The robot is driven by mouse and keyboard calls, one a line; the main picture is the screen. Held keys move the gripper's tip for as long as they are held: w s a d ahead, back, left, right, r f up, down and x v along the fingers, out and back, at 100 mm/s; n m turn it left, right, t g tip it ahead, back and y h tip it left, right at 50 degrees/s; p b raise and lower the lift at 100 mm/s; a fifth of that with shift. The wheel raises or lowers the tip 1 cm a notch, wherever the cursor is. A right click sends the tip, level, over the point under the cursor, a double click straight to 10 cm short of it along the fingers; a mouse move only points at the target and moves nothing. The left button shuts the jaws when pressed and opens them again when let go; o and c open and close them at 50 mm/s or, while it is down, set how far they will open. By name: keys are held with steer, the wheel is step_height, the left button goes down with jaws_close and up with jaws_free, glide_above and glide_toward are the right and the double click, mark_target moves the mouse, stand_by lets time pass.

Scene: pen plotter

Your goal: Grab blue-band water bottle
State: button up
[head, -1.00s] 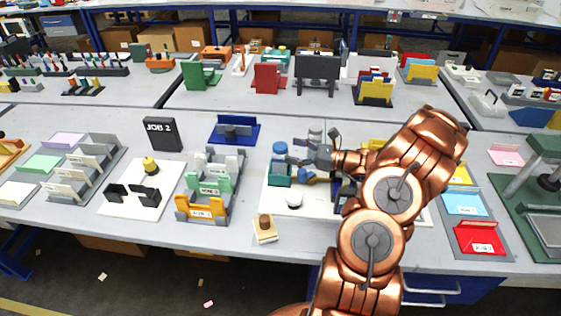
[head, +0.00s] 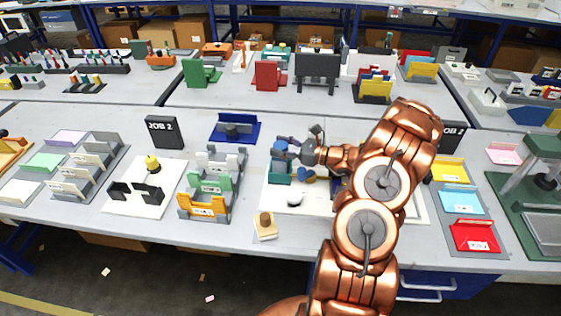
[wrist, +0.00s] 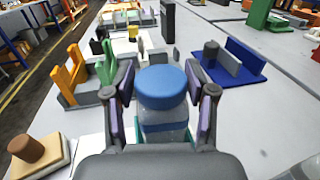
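The water bottle (wrist: 163,110) has a blue cap and a clear body, and stands upright. In the wrist view it is between the two fingers of my gripper (wrist: 162,112), with a small gap visible on each side. The fingers are open around it; its lower body is hidden by the gripper's palm. In the head view the blue cap of the bottle (head: 280,145) shows at the left end of my gripper (head: 291,150).
A white round object (head: 294,197) sits on the board in front of the bottle. A blue stand (head: 235,130) is behind and to the left. Grey, green and orange racks (head: 203,205) stand to the left. A wooden stamp-like block (head: 265,225) lies near the front edge.

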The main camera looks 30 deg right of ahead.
jaws_close()
stand_by(0.5)
